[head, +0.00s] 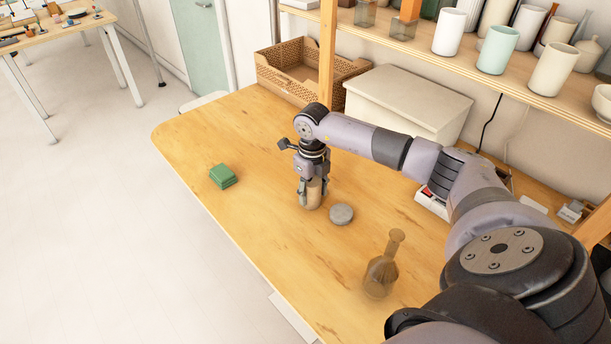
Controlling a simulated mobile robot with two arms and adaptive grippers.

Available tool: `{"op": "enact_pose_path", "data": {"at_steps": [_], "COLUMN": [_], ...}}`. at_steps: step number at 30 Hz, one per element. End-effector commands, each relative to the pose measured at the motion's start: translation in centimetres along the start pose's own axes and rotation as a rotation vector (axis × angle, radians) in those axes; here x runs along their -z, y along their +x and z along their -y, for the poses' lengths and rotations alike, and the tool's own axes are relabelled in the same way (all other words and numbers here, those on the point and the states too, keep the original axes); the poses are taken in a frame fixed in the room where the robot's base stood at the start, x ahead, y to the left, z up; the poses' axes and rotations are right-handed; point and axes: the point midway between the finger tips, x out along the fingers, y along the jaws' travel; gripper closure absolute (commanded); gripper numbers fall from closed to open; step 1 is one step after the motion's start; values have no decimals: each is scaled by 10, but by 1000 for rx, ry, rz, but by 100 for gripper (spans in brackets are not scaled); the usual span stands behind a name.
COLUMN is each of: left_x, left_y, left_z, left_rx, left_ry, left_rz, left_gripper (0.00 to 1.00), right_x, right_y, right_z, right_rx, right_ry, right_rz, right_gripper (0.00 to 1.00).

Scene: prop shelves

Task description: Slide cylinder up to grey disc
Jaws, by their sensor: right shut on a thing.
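A tan cylinder (312,196) stands upright on the wooden table. My right gripper (312,190) points down from above and is shut on it, with a finger on each side. The grey disc (341,214) lies flat on the table just right of the cylinder and a little nearer to me. A small gap of bare wood seems to separate them. The gripper fingers hide part of the cylinder's sides and top. My left gripper does not show.
A green block stack (223,176) lies left on the table (240,135). A brown glass bottle (381,272) stands nearer, right of the disc. A woven crate (291,75) and a white box (405,103) stand at the back, under a shelf of vases. Bare wood surrounds the cylinder's left side.

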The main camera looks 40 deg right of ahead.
Motion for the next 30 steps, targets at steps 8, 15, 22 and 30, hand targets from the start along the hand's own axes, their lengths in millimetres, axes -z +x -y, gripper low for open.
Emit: {"op": "enact_pose_path", "data": {"at_steps": [8,15,22,30], "left_x": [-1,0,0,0], "left_y": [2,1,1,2], "left_z": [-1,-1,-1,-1], "left_rx": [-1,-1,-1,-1], "left_ry": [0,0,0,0], "left_rz": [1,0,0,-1], "left_gripper": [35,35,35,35], "right_x": [2,2,2,2], "right_y": [0,0,0,0], "right_z": [8,8,8,8], "right_rx": [1,1,0,0], "right_ry": [2,2,2,2], "right_rz": [1,1,1,1], "right_gripper": [100,100,47,33]}}
